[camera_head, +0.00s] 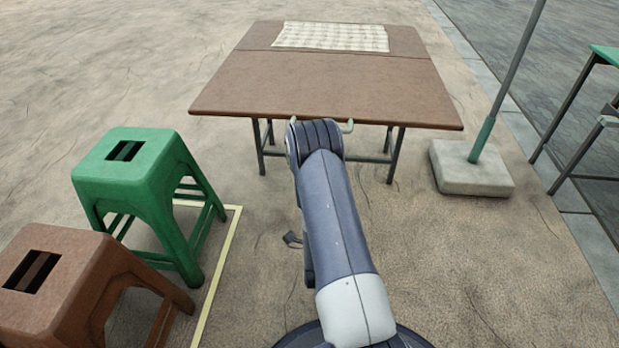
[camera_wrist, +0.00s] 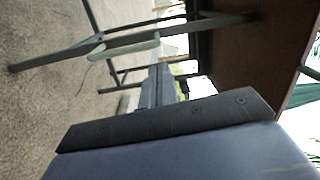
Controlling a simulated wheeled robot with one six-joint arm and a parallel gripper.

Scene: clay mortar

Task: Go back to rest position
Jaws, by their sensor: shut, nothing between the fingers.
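My arm (camera_head: 335,210) reaches forward from the bottom of the head view, its far end in front of the near edge of a brown folding table (camera_head: 320,85). My gripper is hidden behind the arm there. In the wrist view my gripper (camera_wrist: 165,82) shows as a narrow dark shape, shut and empty. It points toward the table's metal legs (camera_wrist: 130,48), with the brown tabletop (camera_wrist: 235,55) on the right of the tilted picture. I see nothing touching its fingers.
A light patterned cloth (camera_head: 331,37) lies at the table's back. A green stool (camera_head: 130,165) and a brown stool (camera_head: 75,270) stand at left. A pole on a concrete base (camera_head: 470,170) stands at right, with a green-topped table (camera_head: 605,53) beyond. Ground right of my arm is clear.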

